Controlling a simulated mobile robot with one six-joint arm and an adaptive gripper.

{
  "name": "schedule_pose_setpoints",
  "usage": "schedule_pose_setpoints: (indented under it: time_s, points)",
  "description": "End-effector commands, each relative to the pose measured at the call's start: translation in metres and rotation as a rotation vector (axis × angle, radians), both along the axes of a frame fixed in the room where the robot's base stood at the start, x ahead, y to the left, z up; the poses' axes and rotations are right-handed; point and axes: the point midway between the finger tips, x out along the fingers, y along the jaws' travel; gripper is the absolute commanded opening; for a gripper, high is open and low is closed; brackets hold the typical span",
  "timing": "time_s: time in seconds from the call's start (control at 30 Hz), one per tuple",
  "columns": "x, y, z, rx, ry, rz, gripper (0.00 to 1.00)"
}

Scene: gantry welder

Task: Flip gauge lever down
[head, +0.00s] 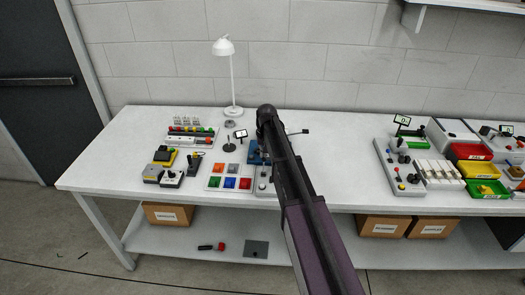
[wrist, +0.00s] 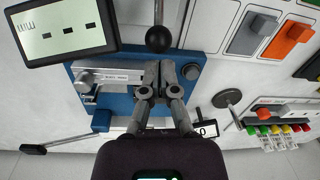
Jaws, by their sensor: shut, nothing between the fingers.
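A blue gauge fixture (wrist: 205,75) with a silver bar across it lies under my gripper in the wrist view; its blue edge also shows left of my arm in the head view (head: 254,153). A thin lever with a black grip (wrist: 34,149) sticks out from the fixture's lower left in the wrist view. In the head view its grip shows right of my arm (head: 305,131). My arm hides most of the fixture in the head view.
A black ball knob on a rod (wrist: 160,39) stands close to my fingertips. A lit screen (wrist: 60,30) and a small "0" display (wrist: 206,129) flank the fixture. Colored switches (head: 230,178) lie left of my arm. The white table (head: 340,150) is clear to its right.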

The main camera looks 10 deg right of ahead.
Motion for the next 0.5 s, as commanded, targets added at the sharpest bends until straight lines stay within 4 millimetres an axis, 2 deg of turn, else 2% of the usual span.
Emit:
schedule_pose_setpoints:
  time_s: [0.13, 0.5]
  points:
    - [-0.0094, 0.0008, 0.0036, 0.000, 0.000, 0.000, 0.00]
    - [-0.0109, 0.0015, 0.0036, 0.000, 0.000, 0.001, 0.00]
